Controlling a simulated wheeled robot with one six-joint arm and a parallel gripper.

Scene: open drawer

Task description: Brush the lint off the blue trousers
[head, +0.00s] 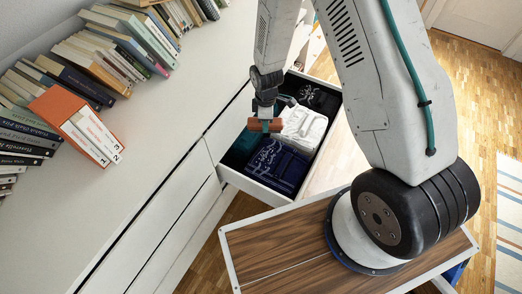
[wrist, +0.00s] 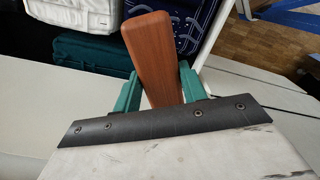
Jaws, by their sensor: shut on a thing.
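The blue trousers (head: 275,168) lie folded at the near end of the open drawer. They are dark navy with pale streaks and specks, which look like lint. Part of them shows at the top of the wrist view (wrist: 190,18). My gripper (head: 265,124) is shut on a reddish-brown wooden brush (wrist: 152,50), held between its green fingers. The brush is above the drawer, near the far edge of the trousers in the head view. Its bristles are hidden, and I cannot tell whether it touches any cloth.
The drawer (head: 243,184) also holds a teal garment (wrist: 90,55), a white one (head: 305,127) and a dark patterned one (head: 317,98). The white cabinet top (head: 130,165) carries rows of books and an orange box file (head: 62,108). Wooden floor lies right.

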